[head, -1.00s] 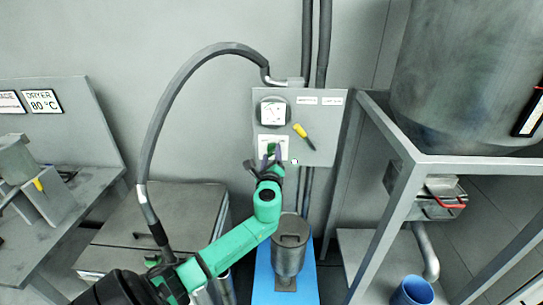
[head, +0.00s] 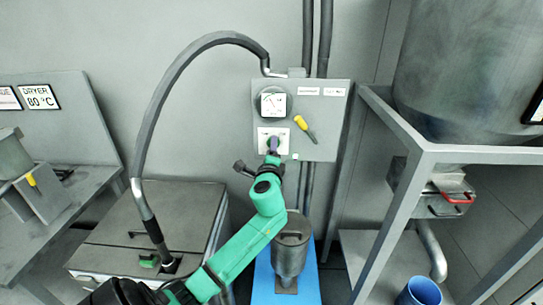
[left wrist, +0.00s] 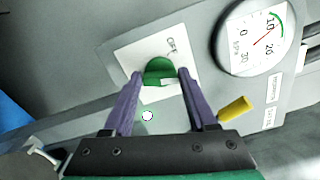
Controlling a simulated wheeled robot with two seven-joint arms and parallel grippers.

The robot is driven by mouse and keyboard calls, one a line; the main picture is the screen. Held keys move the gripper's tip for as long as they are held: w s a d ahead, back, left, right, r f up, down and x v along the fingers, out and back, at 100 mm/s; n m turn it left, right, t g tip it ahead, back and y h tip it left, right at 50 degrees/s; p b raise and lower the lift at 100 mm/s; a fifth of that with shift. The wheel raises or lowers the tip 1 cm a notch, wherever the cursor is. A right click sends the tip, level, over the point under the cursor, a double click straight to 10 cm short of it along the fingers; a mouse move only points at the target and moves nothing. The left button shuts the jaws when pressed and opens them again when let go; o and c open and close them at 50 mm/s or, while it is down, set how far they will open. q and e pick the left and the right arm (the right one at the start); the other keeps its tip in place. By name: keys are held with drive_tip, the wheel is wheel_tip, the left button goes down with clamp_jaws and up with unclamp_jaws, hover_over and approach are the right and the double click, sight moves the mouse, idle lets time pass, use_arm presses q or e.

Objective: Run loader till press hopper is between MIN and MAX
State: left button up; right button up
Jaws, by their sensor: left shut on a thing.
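The grey wall panel (head: 328,147) carries a round gauge (head: 272,103), a white plate with a green knob, and a yellow-handled lever (head: 305,128). My left gripper (head: 273,147) is at the white plate; in the left wrist view its purple fingers are shut on the green knob (left wrist: 160,70), one on each side. The gauge (left wrist: 254,40) shows a red needle and a green arc. The large grey drum (head: 465,70) at the upper right stands on a frame; a dark-edged strip (head: 536,108) on it is cut off, so no level is readable. My right gripper is out of view.
A dark hose (head: 175,85) arches from the panel to a lidded grey bin (head: 150,225). A metal canister (head: 291,250) stands over a blue strip below the panel. The drum's frame (head: 400,125), a red-handled slide (head: 456,198) and a blue bucket (head: 420,291) are at the right.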

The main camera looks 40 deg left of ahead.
use_arm(q)
drive_tip(key=shift+f+n+b, duration=0.2)
drive_tip(key=shift+n+b, duration=1.6)
drive_tip(key=shift+n, duration=1.25)
drive_tip(key=shift+f+n+b, duration=0.15)
drive_tip(key=shift+n+b, duration=1.65)
drive_tip(key=shift+n, duration=1.25)
drive_tip(key=o, duration=1.4)
drive_tip(key=shift+c, duration=0.2)
drive_tip(key=shift+r, duration=0.1)
